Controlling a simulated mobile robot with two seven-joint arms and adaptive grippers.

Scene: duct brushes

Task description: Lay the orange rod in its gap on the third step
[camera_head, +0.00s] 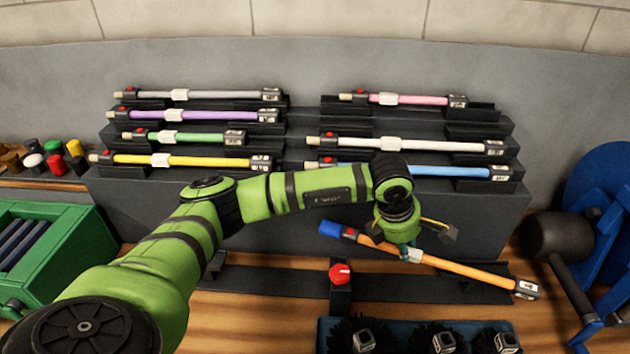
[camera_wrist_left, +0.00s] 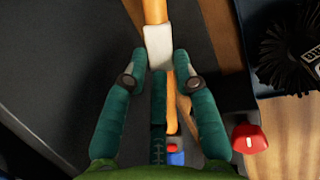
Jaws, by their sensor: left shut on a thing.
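The orange rod (camera_head: 465,269) has a blue end (camera_head: 331,229), a red button, a white collar and a black labelled block at its right end. My left gripper (camera_head: 408,252) is shut on the orange rod near its white collar, in front of the stepped rack. In the left wrist view the rod (camera_wrist_left: 155,12) runs between the two fingers (camera_wrist_left: 158,62), with the collar at the fingertips. The dark stepped rack (camera_head: 250,205) carries rods on both sides. On its right side an empty pair of holders (camera_head: 474,131) shows between the pink and white rods. My right gripper is out of view.
A pink rod (camera_head: 420,100), white rod (camera_head: 430,145) and blue rod (camera_head: 440,171) lie on the right side; several lie on the left. A red knob (camera_head: 341,273), brushes (camera_head: 440,341), a black mallet (camera_head: 557,236) and a green crate (camera_head: 50,262) stand around.

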